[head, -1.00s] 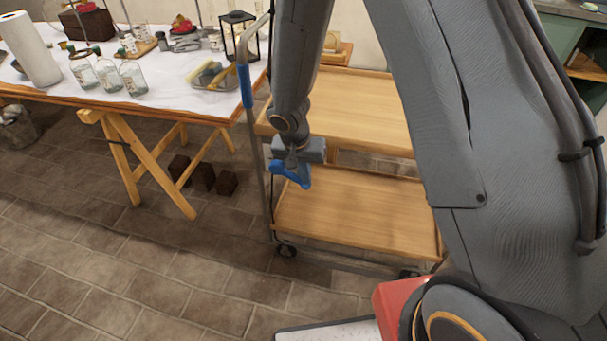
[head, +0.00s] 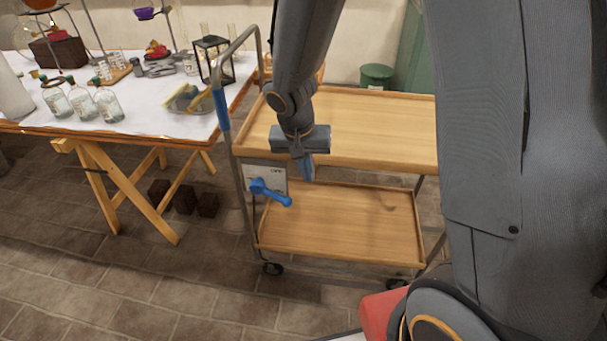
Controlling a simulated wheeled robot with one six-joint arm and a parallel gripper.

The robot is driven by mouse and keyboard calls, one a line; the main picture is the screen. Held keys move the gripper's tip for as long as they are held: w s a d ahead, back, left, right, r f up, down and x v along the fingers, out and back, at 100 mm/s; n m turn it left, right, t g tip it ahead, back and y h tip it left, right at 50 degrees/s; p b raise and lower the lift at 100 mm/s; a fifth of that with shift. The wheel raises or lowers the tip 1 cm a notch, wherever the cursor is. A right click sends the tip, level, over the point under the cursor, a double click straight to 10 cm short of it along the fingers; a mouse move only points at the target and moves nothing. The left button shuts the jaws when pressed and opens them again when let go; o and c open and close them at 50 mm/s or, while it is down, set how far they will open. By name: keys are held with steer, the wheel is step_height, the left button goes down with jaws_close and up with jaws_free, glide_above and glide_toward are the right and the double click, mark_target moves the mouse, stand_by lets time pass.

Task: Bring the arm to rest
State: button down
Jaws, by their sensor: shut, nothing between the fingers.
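My gripper (head: 307,170) hangs pointing down at the end of my arm, in front of the wooden cart. Its blue fingers are together and hold nothing. A blue lever handle (head: 272,193) on a pale panel (head: 267,174) marked "OFF" sits on the left end of the cart. In the picture the fingers are just right of and above the lever, with a gap between them.
The wheeled cart has an upper wooden shelf (head: 365,124), a lower shelf (head: 340,222) and a metal handle (head: 243,45). At left, a trestle table (head: 30,133) carries glass bottles (head: 82,104) and a lantern (head: 214,60). A green bin (head: 376,77) stands behind. The tiled floor (head: 200,290) in front is clear.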

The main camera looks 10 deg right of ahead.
stand_by(0.4)
steer(key=s+d+r+n+g+y, duration=0.1)
steer(key=s+d+r+n, duration=0.1)
steer(key=s+r, duration=0.2)
steer(key=s+d+r+n+y+p, duration=0.1)
steer(key=s+r, duration=0.4)
steer(key=s, duration=0.6)
steer(key=d+n, duration=0.1)
steer(key=d, duration=0.1)
steer(key=shift+s+d+r+g, duration=0.2)
steer(key=shift+d+r+g, duration=0.05)
steer(key=shift+d+g, duration=0.15)
